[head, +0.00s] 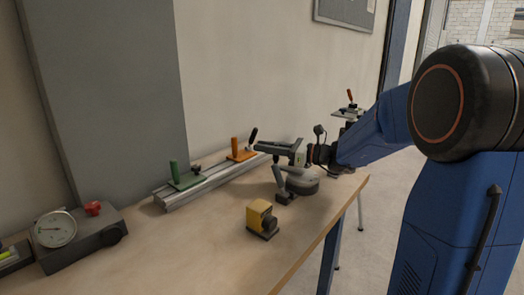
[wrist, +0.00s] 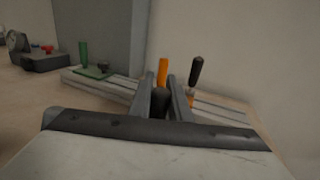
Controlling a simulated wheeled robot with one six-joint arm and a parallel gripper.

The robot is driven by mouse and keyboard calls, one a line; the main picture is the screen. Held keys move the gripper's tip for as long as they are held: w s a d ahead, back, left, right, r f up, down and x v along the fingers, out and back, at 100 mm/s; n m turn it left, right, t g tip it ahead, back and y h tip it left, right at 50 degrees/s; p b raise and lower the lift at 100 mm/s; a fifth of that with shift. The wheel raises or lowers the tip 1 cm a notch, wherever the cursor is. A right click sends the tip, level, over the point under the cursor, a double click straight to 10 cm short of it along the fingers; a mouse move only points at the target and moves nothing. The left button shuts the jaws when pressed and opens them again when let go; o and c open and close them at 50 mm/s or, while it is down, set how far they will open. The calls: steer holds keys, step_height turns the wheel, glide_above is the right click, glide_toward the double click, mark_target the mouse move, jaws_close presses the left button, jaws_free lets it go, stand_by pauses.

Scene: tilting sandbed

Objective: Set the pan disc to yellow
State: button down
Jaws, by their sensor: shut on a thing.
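A grey round disc-like body (head: 303,186), possibly the pan disc, sits on the table below my gripper; its markings are too small to read. A dark grey upright handle (head: 278,176) rises from a small base beside it. The contact is partly hidden by the fingers. No yellow mark on the disc can be made out.
A yellow block with a dark knob (head: 260,216) stands in front. Behind, a metal rail (head: 207,186) carries a green-handled clamp (head: 174,172) and an orange-handled one (head: 235,149). A gauge box (head: 84,238) is at left. The table's right edge is close.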

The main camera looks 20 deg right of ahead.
steer(key=shift+w+d, duration=0.65)
steer(key=shift+d, duration=0.05)
steer(key=c, duration=1.6)
jaws_free()
steer(key=shift+c, duration=0.2)
steer(key=v, duration=1.7)
steer(key=shift+s, duration=0.25)
steer(key=shift+d, duration=0.1)
